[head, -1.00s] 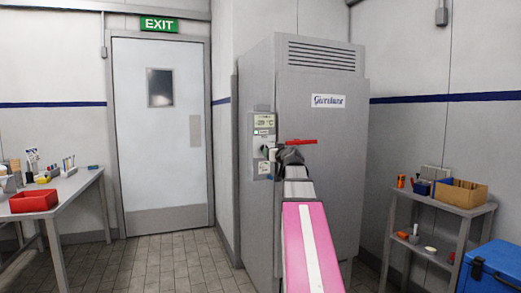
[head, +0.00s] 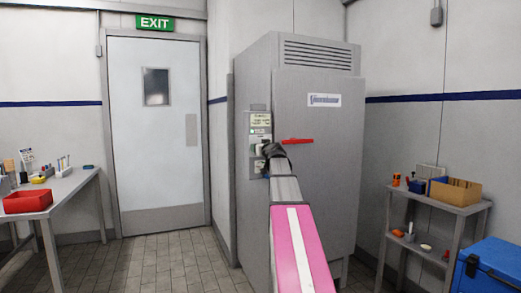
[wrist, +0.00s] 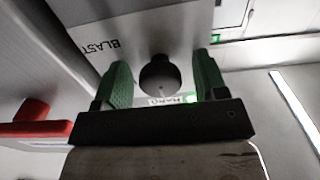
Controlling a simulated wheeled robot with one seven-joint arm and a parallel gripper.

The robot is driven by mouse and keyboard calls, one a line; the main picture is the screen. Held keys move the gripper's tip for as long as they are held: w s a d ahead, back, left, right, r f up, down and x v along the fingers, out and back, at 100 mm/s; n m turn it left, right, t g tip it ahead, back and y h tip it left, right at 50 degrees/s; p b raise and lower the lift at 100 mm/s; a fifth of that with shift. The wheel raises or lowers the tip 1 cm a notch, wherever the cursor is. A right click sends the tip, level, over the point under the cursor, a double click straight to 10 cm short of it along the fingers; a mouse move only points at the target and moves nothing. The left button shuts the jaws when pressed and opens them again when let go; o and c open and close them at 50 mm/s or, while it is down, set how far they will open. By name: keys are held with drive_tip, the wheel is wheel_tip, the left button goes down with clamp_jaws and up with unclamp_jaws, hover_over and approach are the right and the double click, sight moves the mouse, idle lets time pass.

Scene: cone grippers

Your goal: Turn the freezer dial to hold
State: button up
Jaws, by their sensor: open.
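The freezer dial (wrist: 160,75) is a dark round knob on a pale control panel in the wrist view. The word BLAST shows on the panel to its left, and other lettering is partly hidden below the knob. My gripper (wrist: 160,82) is open, with one green finger on each side of the dial; I cannot tell whether they touch it.
A red handle (head: 298,141) sticks out just right of my gripper; it also shows in the wrist view (wrist: 35,125). A table with a red bin (head: 28,201) stands left. A shelf (head: 440,200) and a blue cooler (head: 490,270) stand right. Floor before the door is clear.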

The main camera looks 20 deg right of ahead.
drive_tip(key=shift+c, duration=0.4)
drive_tip(key=c, duration=0.9)
drive_tip(key=shift+o, duration=0.2)
drive_tip(key=m, duration=1.1)
drive_tip(key=shift+m, duration=0.4)
drive_tip(key=o, duration=0.9)
